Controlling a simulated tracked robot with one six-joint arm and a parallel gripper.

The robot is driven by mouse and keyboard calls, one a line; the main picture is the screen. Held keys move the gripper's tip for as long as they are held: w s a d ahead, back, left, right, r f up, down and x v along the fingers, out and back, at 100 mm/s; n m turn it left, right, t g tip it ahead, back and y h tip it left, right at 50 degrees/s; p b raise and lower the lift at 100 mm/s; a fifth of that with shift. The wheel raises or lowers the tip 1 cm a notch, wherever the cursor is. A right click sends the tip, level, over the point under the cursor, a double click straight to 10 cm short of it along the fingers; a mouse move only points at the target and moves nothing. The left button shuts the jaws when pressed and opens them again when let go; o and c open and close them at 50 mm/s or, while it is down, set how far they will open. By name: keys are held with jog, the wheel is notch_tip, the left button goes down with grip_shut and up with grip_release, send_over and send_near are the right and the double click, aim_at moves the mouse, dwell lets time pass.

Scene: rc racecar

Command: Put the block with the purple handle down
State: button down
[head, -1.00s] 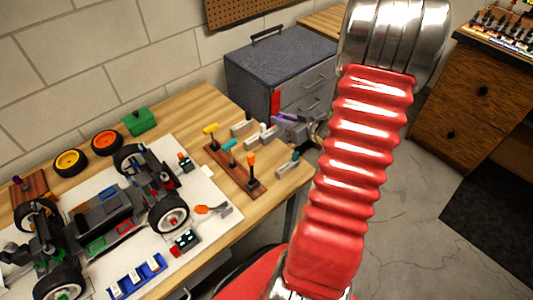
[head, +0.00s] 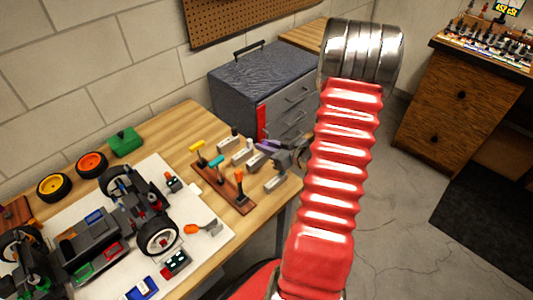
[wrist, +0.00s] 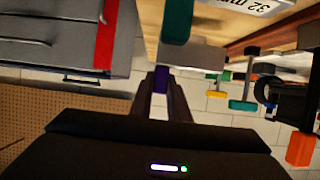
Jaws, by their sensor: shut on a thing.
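My gripper (head: 286,152) is shut on the purple handle (head: 268,146) at the right end of the wooden table. The handle also shows between the fingers in the wrist view (wrist: 160,80). Its grey block (head: 257,161) is low over the table among other grey blocks. I cannot tell whether it touches the tabletop. A grey block with a teal handle (head: 276,182) lies nearer the table's front right edge. Its teal handle is close ahead of the fingers in the wrist view (wrist: 177,20).
A wooden rack (head: 222,186) with yellow, teal and orange handled tools stands left of the blocks. The race car (head: 95,245) sits on a white mat further left. A grey drawer cabinet (head: 262,85) stands behind. The table edge is close on the right.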

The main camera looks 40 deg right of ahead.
jog(key=shift+f, duration=2.05)
jog(key=shift+f, duration=0.1)
jog(key=c, duration=1.7)
grip_release()
jog(key=v, duration=1.2)
